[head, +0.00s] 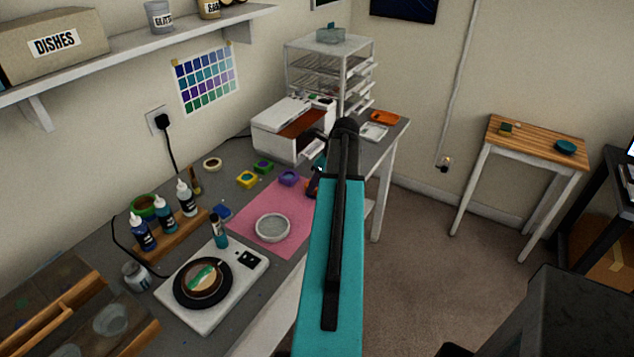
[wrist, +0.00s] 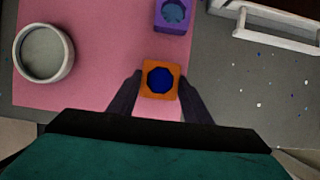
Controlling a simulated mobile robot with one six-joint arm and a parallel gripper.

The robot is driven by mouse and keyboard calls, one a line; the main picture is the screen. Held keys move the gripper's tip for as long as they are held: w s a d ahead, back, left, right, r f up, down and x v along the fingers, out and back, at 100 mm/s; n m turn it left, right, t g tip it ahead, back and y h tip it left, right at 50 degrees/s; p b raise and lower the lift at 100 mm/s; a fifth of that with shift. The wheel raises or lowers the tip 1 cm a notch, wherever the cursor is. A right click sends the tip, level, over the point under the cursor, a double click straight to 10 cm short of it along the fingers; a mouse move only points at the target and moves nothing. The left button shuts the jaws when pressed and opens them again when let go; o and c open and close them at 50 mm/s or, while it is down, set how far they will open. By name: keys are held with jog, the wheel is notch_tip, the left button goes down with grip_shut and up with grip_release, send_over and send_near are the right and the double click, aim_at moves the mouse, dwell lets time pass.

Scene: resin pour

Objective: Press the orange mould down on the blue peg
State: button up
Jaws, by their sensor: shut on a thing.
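The orange mould (wrist: 147,92) is a small square block between the fingertips of my gripper (wrist: 160,80) in the wrist view, one finger on each side. My gripper is shut on it. A dark blue octagon (wrist: 160,80) fills the mould's middle; I cannot tell whether it is the blue peg or a blue filling. The mould is over the right part of the pink mat, and its height above the mat is unclear. In the head view my arm hides most of the gripper and the mould. No separate blue peg is clearly visible.
A purple mould (wrist: 161,25) is just beyond the orange one. A round pale dish (wrist: 70,52) stands at left on the pink mat (wrist: 105,30). Yellow (head: 246,180), green (head: 263,167) and blue (head: 222,211) pieces lie behind the mat. A hotplate (head: 250,275) is at front.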

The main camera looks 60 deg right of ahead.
jog(key=shift+f, duration=0.7)
dwell(2.0)
jog(key=o, duration=1)
jog(key=shift+o, duration=0.8)
jog(key=o, duration=0.5)
jog(key=shift+c, duration=0.2)
jog(key=shift+r, duration=0.1)
jog(key=shift+r+p, duration=2.95)
jog(key=shift+r, duration=0.95)
jog(key=shift+s, duration=0.1)
